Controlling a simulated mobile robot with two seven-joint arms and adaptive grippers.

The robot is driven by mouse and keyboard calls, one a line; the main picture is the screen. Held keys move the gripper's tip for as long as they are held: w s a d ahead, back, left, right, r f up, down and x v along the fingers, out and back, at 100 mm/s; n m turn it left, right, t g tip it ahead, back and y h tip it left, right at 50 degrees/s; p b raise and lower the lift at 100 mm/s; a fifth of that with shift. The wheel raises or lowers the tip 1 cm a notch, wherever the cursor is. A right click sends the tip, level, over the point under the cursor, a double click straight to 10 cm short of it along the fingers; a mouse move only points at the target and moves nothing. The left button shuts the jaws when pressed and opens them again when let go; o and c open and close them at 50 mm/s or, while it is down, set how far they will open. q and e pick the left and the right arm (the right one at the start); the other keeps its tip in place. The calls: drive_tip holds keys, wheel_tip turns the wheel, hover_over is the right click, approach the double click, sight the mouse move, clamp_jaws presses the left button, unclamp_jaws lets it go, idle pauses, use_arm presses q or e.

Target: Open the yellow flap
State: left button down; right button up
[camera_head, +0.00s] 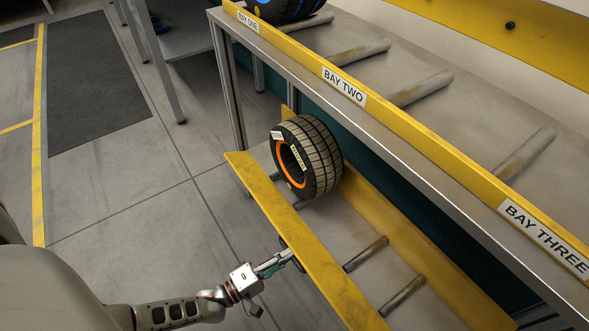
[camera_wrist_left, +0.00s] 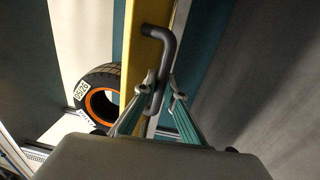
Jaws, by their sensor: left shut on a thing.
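The yellow flap (camera_head: 302,238) is a long board along the front edge of the lower rack in the head view. It also shows as a yellow strip in the left wrist view (camera_wrist_left: 140,58). A dark bent handle (camera_wrist_left: 161,55) stands out from it. My left gripper (camera_head: 287,255) is at the flap's outer face, about midway along it. In the left wrist view its fingers (camera_wrist_left: 161,98) are shut on the handle from both sides. The flap's exact tilt is hard to tell. My right gripper is in neither view.
A tyre with an orange ring (camera_head: 308,157) stands on the lower rack behind the flap. The upper shelf (camera_head: 400,133), with bay labels, overhangs at the right. Bare rollers (camera_head: 366,254) lie right of the tyre. The floor (camera_head: 150,190) left of the flap is clear.

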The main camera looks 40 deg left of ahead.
use_arm(q)
drive_tip(key=shift+f+t, duration=0.25)
drive_tip(key=shift+t, duration=0.15)
drive_tip(key=shift+w+b, duration=0.1)
drive_tip(key=shift+b, duration=0.2)
drive_tip(key=shift+w+d+t+h, duration=0.1)
drive_tip(key=shift+w+t+h, duration=0.05)
drive_tip(key=shift+t+h, duration=0.2)
drive_tip(key=c, duration=2.1)
unclamp_jaws()
drive_tip(key=shift+s+f, duration=0.2)
drive_tip(key=shift+s, duration=0.25)
drive_tip(key=v, duration=1.1)
drive_tip(key=shift+r, duration=0.15)
